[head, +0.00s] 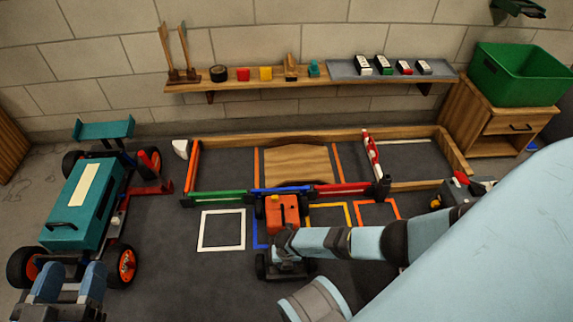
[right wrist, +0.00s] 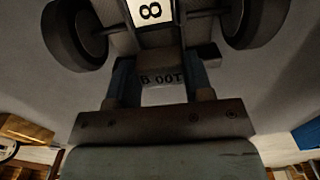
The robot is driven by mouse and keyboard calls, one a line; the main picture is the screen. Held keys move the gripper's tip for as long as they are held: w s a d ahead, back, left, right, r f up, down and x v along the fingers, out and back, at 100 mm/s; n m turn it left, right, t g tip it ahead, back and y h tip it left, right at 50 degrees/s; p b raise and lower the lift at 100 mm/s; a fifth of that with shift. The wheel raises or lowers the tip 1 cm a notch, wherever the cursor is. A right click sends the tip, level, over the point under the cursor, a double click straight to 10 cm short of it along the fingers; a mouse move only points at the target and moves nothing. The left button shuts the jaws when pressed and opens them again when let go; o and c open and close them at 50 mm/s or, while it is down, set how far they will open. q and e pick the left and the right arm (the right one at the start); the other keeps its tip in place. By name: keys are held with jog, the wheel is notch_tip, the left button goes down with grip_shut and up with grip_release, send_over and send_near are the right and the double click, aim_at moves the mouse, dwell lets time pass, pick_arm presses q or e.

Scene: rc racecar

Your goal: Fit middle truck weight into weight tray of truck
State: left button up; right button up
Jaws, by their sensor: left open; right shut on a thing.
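An orange truck (head: 283,209) with dark wheels stands in the middle of the floor mat, partly hidden by my right arm. My right gripper (right wrist: 160,80) is shut on a pale block with dark lettering (right wrist: 163,80), under a vehicle end with two wheels and a white plate marked 8 (right wrist: 150,10). I cannot tell whether that block is part of the vehicle. My left gripper (head: 68,284) is open and empty at the bottom left, by the near end of the teal racecar (head: 78,208). I cannot make out a truck weight or the weight tray.
A low wooden-walled pit with a wooden ramp (head: 296,165) lies behind the truck. A wall shelf (head: 220,86) holds small blocks. A green bin (head: 518,78) stands on a wooden cabinet (head: 515,122) at right. The white-outlined square (head: 221,212) is clear.

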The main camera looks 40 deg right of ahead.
notch_tip(320, 180, down, 4)
jog(key=b, duration=0.2)
jog(key=shift+r+b, duration=0.1)
jog(key=shift+b, duration=0.2)
pick_arm(q)
jog(key=shift+w+a+r+m+t+h, duration=0.2)
jog(key=shift+w+a+m+t+h, duration=0.25)
jog(key=shift+m, duration=0.45)
pick_arm(e)
jog(key=shift+r, duration=0.15)
pick_arm(q)
jog(key=shift+d, duration=0.1)
pick_arm(e)
jog(key=shift+f, duration=0.2)
